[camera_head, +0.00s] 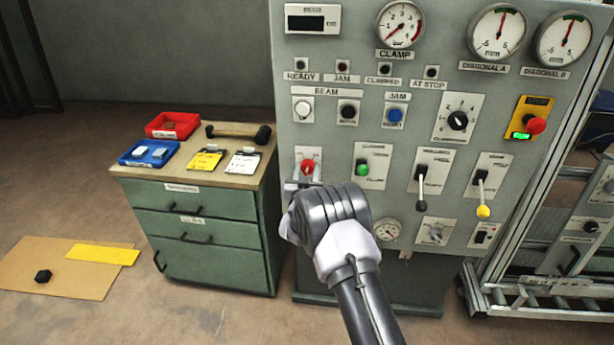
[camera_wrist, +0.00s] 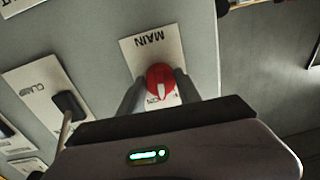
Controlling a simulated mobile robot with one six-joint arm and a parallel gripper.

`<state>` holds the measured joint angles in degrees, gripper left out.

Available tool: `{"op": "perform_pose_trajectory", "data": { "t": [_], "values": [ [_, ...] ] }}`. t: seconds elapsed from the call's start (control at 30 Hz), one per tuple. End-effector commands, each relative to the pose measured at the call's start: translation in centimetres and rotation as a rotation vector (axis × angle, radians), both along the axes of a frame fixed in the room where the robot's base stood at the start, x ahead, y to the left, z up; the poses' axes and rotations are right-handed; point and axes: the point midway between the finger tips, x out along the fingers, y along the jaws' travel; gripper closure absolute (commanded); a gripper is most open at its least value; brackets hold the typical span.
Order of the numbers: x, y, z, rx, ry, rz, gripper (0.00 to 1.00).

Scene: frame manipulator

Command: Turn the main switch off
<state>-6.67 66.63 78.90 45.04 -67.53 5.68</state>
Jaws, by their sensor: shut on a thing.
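The main switch is a red rotary knob (camera_head: 307,167) on a pale plate at the lower left of the grey control panel (camera_head: 400,130). In the wrist view the red knob (camera_wrist: 160,82) sits below the word MAIN, which appears upside down, and its white pointer mark runs roughly up and down in the picture. My gripper (camera_head: 300,181) is at the knob, with one finger on each side of it in the wrist view (camera_wrist: 158,92). The fingers are shut on the knob. The lower part of the plate is partly hidden by my gripper.
A green knob (camera_head: 362,168) is just right of the main switch, then a black-tipped lever (camera_head: 420,185) and a yellow-tipped lever (camera_head: 483,208). A green cabinet (camera_head: 205,235) with red and blue trays stands left of the panel. Cardboard (camera_head: 50,268) lies on the floor.

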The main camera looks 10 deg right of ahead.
Motion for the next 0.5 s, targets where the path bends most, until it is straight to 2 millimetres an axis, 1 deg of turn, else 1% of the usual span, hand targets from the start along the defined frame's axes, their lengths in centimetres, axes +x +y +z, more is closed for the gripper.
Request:
{"op": "perform_pose_trajectory", "data": {
  "t": [0.03, 0.5],
  "values": [
    [-0.02, 0.02, -0.34, -0.037, 0.012, 0.000, 1.00],
    [-0.03, 0.00, -0.14, -0.435, 0.144, 0.000, 1.00]
  ]
}}
